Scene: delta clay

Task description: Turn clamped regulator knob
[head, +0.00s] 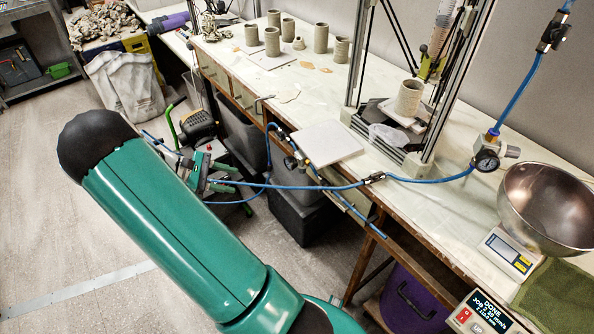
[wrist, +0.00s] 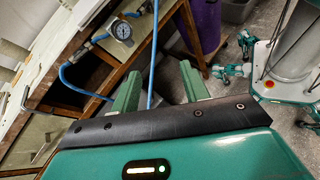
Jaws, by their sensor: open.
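My gripper (wrist: 158,78) is open in the wrist view, its two green fingers apart. A blue hose passes behind the gap between them; nothing is seen gripped. A round white-faced gauge (wrist: 122,29) with fittings sits by the wooden bench edge, above and left of the fingers and apart from them. In the head view, a small dark fitting (head: 290,163) shows at the bench's front edge on the blue hose. A larger regulator with a dark-rimmed gauge (head: 487,160) and a pale knob (head: 512,152) stands further right. I cannot make out a knob in the wrist view.
The bench (head: 440,203) carries a white tile (head: 325,142), clay cylinders, a printer frame and a steel bowl (head: 547,207). Blue hoses (head: 425,181) run along and over its front edge. A purple bin (head: 410,300) stands below. Open floor (head: 95,240) lies left.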

